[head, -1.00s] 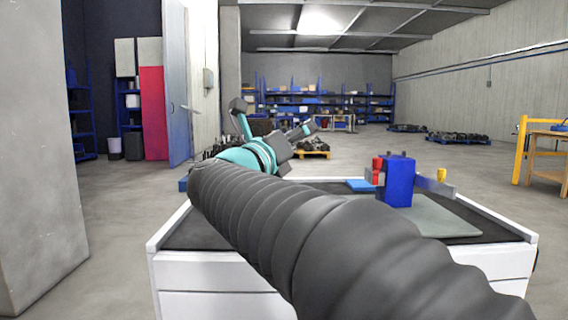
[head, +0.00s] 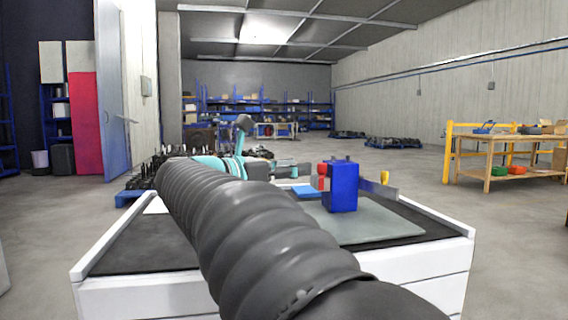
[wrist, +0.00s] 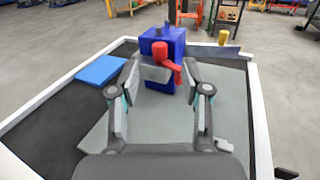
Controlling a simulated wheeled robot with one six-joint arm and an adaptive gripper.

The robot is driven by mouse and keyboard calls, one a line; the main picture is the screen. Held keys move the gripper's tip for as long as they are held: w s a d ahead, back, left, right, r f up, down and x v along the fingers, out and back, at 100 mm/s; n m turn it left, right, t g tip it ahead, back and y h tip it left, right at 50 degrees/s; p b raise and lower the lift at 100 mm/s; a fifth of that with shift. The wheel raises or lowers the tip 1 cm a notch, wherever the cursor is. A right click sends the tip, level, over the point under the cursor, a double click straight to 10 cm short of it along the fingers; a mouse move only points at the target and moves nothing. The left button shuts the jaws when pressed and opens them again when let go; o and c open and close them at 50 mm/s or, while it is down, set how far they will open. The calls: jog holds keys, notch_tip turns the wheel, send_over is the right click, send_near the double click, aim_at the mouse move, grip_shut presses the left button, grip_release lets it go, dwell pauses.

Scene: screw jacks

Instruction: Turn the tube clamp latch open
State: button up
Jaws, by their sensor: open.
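The tube clamp is a blue block (head: 343,187) standing on a grey plate on the cart; it is also in the wrist view (wrist: 178,45). Its red latch (wrist: 162,52) is on the face toward my gripper, with an arm bent to the right and down. In the head view the red latch (head: 322,172) shows at the block's left side. My gripper (wrist: 162,66) is open, its two fingers to the left and right of the latch in the picture. I cannot tell whether they touch it. My own arm hides part of the cart in the head view.
A blue flat piece (wrist: 101,69) lies left of the block. The grey plate (head: 385,222) is bare in front. The white cart rim (head: 440,256) borders the work area.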

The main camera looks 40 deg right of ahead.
aim_at(319, 164)
jog(key=d, duration=0.6)
jog(key=shift+s+d, duration=0.2)
jog(key=shift+s, duration=0.1)
grip_shut()
